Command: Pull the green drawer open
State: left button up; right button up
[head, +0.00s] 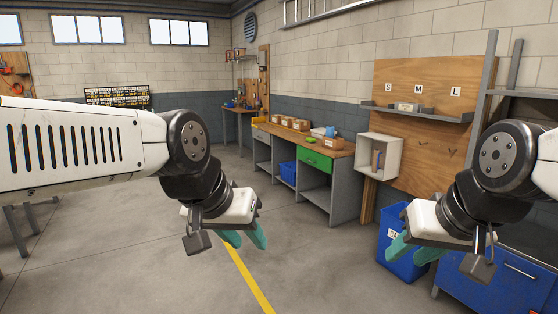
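The green drawer (314,160) is in the front of a long wooden-topped workbench (335,152) along the right wall, and it looks shut. My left gripper (246,240) hangs over the open floor, to the left of the bench and well short of it. Its teal fingers are spread apart and nothing shows between them. My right gripper (414,252) is at the right, in front of a blue bin (392,238). Its teal fingers are also apart and empty. Neither gripper touches the drawer.
A white open box (378,156) hangs on the wooden panel right of the bench. A blue cabinet (512,282) stands at lower right. Several cardboard boxes (300,125) sit on the bench. The grey floor with a yellow line (246,275) is clear before the bench.

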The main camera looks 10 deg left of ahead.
aim_at(319, 160)
jog(key=i+u, duration=0.1)
jog(key=i, duration=5.45)
